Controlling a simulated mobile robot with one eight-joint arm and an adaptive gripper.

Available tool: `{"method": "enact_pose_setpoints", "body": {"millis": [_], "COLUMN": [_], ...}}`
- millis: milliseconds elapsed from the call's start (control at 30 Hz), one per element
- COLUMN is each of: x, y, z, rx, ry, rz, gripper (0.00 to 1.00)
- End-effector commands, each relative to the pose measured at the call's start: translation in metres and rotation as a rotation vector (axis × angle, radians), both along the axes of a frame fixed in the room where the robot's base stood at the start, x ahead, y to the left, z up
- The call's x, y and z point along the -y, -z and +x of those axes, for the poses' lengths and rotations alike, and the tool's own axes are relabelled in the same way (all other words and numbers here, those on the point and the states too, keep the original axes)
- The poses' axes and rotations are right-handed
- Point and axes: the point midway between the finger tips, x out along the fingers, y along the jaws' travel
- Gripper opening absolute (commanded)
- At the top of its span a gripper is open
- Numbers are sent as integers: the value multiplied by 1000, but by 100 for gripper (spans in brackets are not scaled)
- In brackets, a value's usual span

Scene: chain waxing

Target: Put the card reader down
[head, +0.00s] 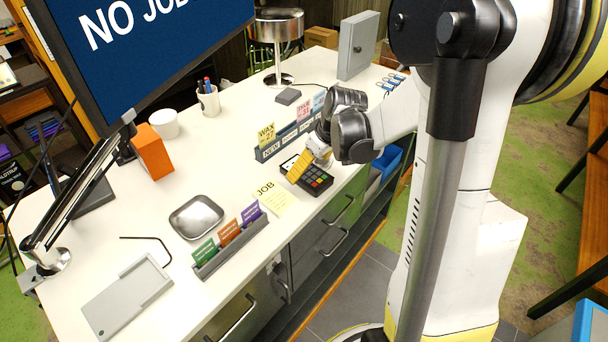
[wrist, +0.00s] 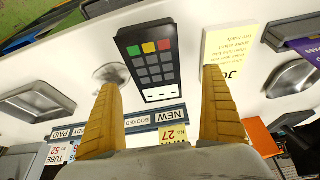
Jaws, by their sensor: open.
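The card reader (head: 310,176) is a dark keypad device with coloured keys. It lies on the white counter (head: 226,176) near its front edge, to the right of the yellow JOB note (head: 272,197). In the wrist view the card reader (wrist: 149,62) shows its whole face, ahead of the fingertips and between their lines. My gripper (head: 301,168) has yellow fingers, just at the reader's left end in the head view. In the wrist view my gripper (wrist: 163,90) is open, with the fingers wide apart and nothing between them. I cannot tell whether a finger touches the reader.
Another rack (head: 230,247) with coloured cards, a metal dish (head: 196,216) and a grey tray (head: 127,298) are to the left. An orange box (head: 153,151) and a pen cup (head: 208,100) stand farther back.

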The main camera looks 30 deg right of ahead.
Motion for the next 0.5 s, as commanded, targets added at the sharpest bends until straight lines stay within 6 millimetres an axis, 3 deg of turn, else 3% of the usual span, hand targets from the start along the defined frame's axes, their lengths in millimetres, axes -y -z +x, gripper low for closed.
{"method": "enact_pose_setpoints", "body": {"millis": [233, 500], "x": [2, 1], "y": [36, 43], "z": [14, 17], "rx": [0, 0], "ry": [-1, 0], "rz": [0, 0], "gripper": [96, 96]}}
